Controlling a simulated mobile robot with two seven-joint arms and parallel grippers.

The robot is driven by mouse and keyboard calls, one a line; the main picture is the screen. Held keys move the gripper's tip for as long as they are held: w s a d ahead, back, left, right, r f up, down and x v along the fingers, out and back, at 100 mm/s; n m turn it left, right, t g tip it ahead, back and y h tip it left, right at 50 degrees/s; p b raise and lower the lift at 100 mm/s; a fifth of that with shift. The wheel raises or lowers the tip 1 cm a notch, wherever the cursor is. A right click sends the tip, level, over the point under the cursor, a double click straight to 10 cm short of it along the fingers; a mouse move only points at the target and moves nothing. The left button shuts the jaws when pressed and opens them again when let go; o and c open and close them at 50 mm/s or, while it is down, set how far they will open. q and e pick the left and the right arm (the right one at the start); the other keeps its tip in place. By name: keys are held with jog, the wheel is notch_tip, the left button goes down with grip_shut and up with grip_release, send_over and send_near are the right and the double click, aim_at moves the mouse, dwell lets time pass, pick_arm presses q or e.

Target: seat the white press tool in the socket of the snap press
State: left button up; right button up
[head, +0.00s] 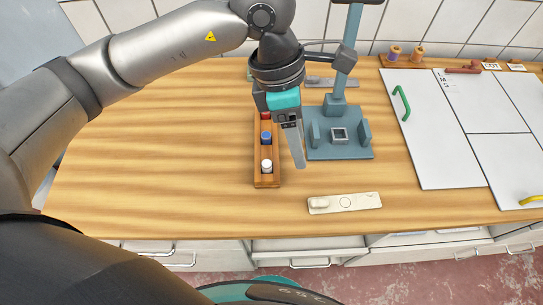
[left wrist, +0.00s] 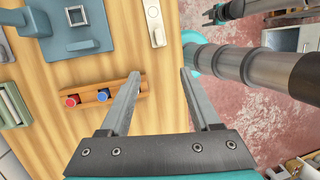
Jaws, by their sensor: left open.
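The white press tool (head: 267,165) stands upright at the near end of a wooden rack (head: 266,182), in line with a blue tool (head: 266,137) and a red one (head: 265,115). The rack (left wrist: 134,76) shows in the left wrist view with the red and blue tools; the white one is hidden there, apparently behind a finger. The blue-grey snap press (head: 365,152) stands right of the rack, its square socket (head: 339,135) empty. My left gripper (head: 298,160) is open and empty, above the counter between rack and press. A dark gripper, apparently my right (left wrist: 208,16), shows small in the left wrist view.
A cream plate with a knob and a ring (head: 360,201) lies near the counter's front edge. White boards (head: 430,140) with green and yellow handles cover the right side. Spools (head: 417,54) stand at the back. The counter left of the rack is clear.

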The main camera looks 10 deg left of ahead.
pick_arm(q)
jog(key=w+a+t+y, duration=0.1)
jog(key=w+a+y, duration=0.25)
jog(key=a, duration=0.25)
send_over(267, 164)
jog(key=f, duration=0.8)
jog(key=shift+w+a+f, duration=0.1)
jog(key=shift+w+f, duration=0.15)
jog(key=shift+f, duration=0.1)
jog(key=shift+s+f+p, duration=0.2)
jog(key=shift+f+p, duration=0.15)
jog(key=shift+f, duration=2.75)
grip_shut()
